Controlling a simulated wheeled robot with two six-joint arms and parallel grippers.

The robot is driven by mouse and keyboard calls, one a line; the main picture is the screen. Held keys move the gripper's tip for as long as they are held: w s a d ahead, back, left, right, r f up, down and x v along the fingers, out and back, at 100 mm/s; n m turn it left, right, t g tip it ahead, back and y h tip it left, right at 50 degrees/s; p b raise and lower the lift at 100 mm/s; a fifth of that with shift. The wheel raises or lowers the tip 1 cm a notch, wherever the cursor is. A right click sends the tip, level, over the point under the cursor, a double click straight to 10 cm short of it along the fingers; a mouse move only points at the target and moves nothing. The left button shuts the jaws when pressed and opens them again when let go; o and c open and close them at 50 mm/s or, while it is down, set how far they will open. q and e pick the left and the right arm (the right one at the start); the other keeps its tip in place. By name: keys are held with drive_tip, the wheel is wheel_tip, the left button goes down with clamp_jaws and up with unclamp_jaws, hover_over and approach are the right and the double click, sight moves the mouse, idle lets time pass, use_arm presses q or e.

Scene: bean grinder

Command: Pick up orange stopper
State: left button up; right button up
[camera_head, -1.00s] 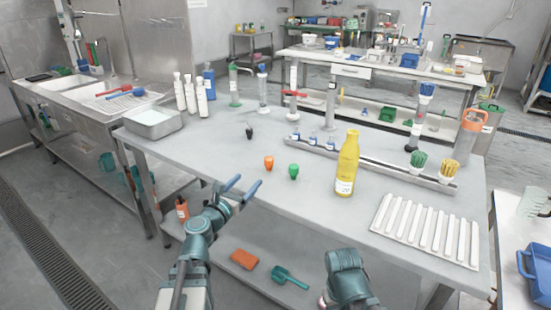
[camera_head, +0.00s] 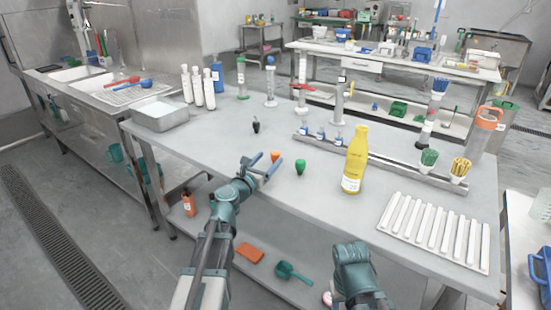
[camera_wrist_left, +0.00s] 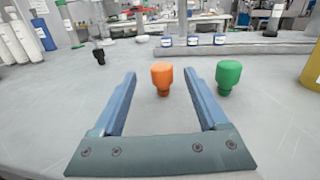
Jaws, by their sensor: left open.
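The orange stopper (camera_head: 275,156) stands on the grey table, partly behind a finger of my left gripper in the head view. In the left wrist view the orange stopper (camera_wrist_left: 162,79) stands upright, ahead and between the lines of the two blue fingers. My left gripper (camera_head: 263,165) is open and empty, low over the table's front part; it also shows in the left wrist view (camera_wrist_left: 160,83). The green stopper (camera_head: 300,167) stands just right of the orange one and shows in the wrist view (camera_wrist_left: 228,76) outside the right finger. My right arm shows at the bottom, its fingers not visible.
A black stopper (camera_head: 256,125) stands farther back. A yellow bottle (camera_head: 355,160) stands to the right, near a white ribbed tray (camera_head: 435,232). A metal rack (camera_head: 385,160) with small bottles and brushes lies behind. A grey bin (camera_head: 160,114) and white bottles are at the left.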

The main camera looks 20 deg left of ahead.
sight(273, 156)
use_arm(q)
drive_tip(key=shift+x, duration=2.75)
drive_tip(key=shift+s+f, duration=0.15)
clamp_jaws()
